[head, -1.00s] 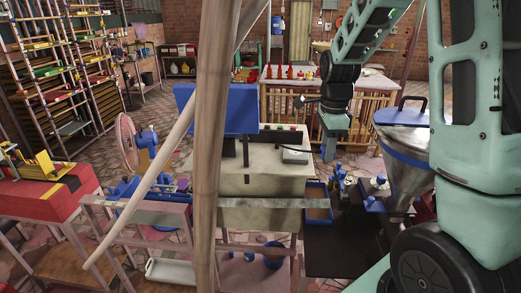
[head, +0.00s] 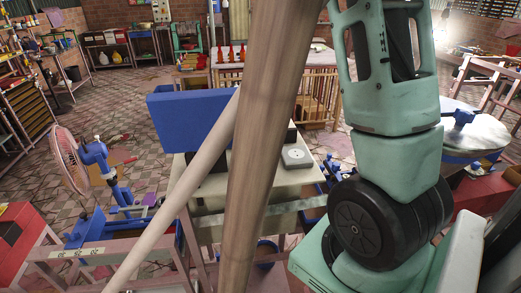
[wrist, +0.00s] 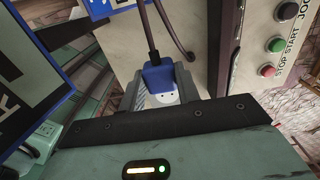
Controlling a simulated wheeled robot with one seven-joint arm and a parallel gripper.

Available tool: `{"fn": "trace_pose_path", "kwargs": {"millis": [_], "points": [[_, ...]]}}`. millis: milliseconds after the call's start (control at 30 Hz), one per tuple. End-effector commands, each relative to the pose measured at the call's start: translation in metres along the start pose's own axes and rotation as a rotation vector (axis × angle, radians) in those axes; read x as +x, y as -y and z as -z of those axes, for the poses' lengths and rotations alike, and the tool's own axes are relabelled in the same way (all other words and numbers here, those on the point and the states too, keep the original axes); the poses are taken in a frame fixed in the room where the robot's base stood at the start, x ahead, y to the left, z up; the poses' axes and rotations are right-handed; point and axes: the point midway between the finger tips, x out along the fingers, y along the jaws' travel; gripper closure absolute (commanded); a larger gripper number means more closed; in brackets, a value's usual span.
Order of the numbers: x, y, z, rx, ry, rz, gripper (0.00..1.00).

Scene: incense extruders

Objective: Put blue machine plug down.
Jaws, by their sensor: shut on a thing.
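The blue machine plug (wrist: 158,76) is in the wrist view, with a dark cable running up from its top. My gripper (wrist: 163,88) is shut on it, with grey fingers at its sides. A white rounded piece with two dark dots (wrist: 165,98) shows just below the blue part. I cannot tell whether it belongs to the plug or is a socket under it, nor whether the plug touches anything. In the head view my gripper and the plug are hidden.
A machine panel (wrist: 238,60) with red and green buttons stands close on the right in the wrist view. A white socket-like box (head: 297,157) lies on the pale machine top (head: 315,178). A wooden pole (head: 262,150) crosses the head view. A pink fan (head: 68,160) stands left.

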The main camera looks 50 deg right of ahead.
Motion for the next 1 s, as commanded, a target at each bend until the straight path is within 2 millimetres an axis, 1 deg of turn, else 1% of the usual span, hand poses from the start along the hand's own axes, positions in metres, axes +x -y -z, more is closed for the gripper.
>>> {"fn": "trace_pose_path", "kwargs": {"millis": [100, 233, 400, 500, 800, 1000], "points": [[0.016, -0.001, 0.001, 0.001, 0.000, -0.004, 1.00], [0.027, -0.001, 0.000, 0.000, 0.000, -0.003, 1.00], [0.052, -0.001, 0.000, 0.000, -0.001, -0.004, 1.00], [0.061, -0.001, 0.000, -0.001, 0.000, -0.003, 1.00], [0.064, 0.000, 0.000, -0.001, 0.001, 0.001, 1.00], [0.070, 0.000, -0.001, -0.001, 0.001, 0.001, 1.00]]}}
